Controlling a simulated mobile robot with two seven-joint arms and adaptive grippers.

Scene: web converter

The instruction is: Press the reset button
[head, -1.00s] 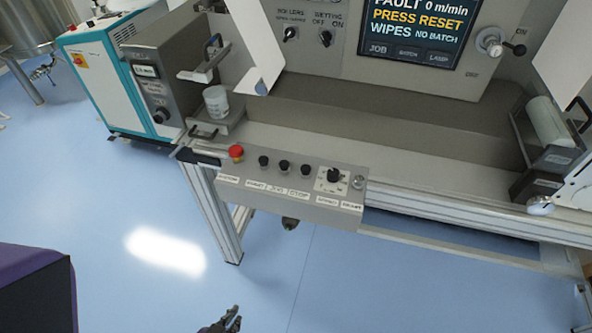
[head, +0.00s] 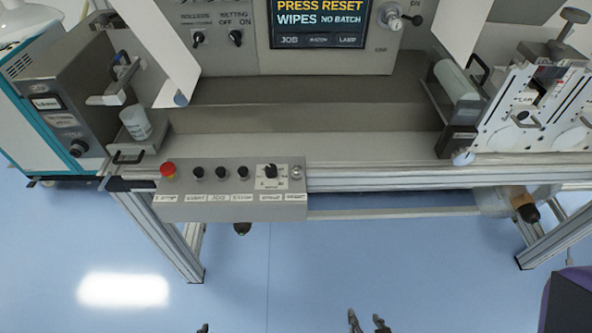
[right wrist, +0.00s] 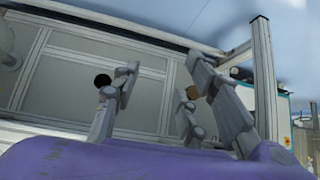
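The grey control panel (head: 230,207) is fixed to the front rail of the machine. At its right end is a small silver button (head: 296,172), above a label that seems to read RESET but is blurred. The screen (head: 318,24) shows PRESS RESET. My right gripper (head: 367,321) is at the bottom edge of the head view, below and right of the panel, apart from it. Its fingers are spread and empty, as the right wrist view (right wrist: 165,82) also shows. Only a tip of my left gripper (head: 203,328) shows at the bottom edge.
The panel also carries a red mushroom button (head: 168,171), several black buttons and a black knob (head: 270,171). A dark-tipped part (head: 527,207) hangs below the rail at right. Machine legs (head: 168,240) stand on both sides. The blue floor before the panel is clear.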

